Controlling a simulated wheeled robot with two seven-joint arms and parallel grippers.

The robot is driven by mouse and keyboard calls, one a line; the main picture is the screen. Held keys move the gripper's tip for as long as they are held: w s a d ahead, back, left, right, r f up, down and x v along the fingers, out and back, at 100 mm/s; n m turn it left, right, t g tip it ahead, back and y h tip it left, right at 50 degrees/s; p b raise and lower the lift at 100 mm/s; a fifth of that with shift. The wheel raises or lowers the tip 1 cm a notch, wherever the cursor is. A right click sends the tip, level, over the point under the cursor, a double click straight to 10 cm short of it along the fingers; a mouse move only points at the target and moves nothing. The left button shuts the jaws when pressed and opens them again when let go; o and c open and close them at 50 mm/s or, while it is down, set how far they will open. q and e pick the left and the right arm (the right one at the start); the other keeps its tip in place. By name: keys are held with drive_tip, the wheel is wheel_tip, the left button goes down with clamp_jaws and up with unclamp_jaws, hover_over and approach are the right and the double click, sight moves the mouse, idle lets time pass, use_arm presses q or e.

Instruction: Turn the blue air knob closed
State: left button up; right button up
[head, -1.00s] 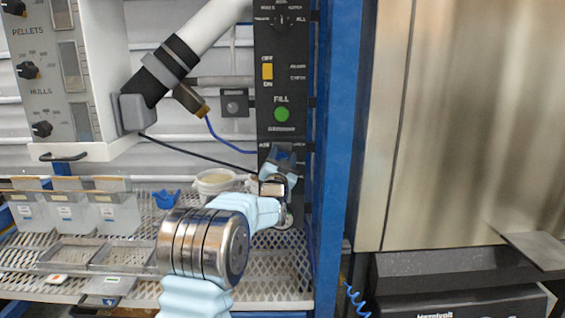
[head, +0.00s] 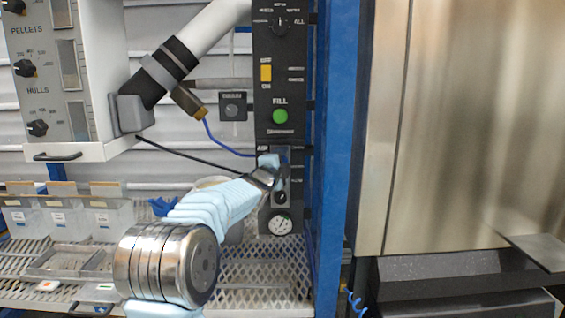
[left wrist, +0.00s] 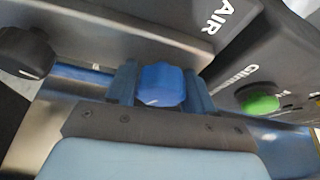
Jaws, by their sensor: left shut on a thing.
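The blue air knob (left wrist: 161,85) sits between the two dark blue fingers of my left gripper in the left wrist view, below the white AIR label (left wrist: 220,14). My left gripper (head: 276,162) is shut on the knob at the lower part of the black control panel (head: 281,90). In the head view the gripper mostly hides the knob, and its pointer cannot be read. My right gripper is not in view.
A blue post (head: 336,150) stands close on the right.

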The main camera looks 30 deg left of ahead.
use_arm(q)
drive_tip(key=m+g+p, duration=0.1)
drive_tip(key=m, duration=0.1)
drive_tip(key=shift+m, duration=0.4)
drive_tip(key=shift+f+m, duration=0.1)
drive_tip(key=shift+m, duration=0.3)
drive_tip(key=shift+f+g, duration=0.1)
drive_tip(key=shift+g, duration=0.2)
drive_tip(key=o, duration=1)
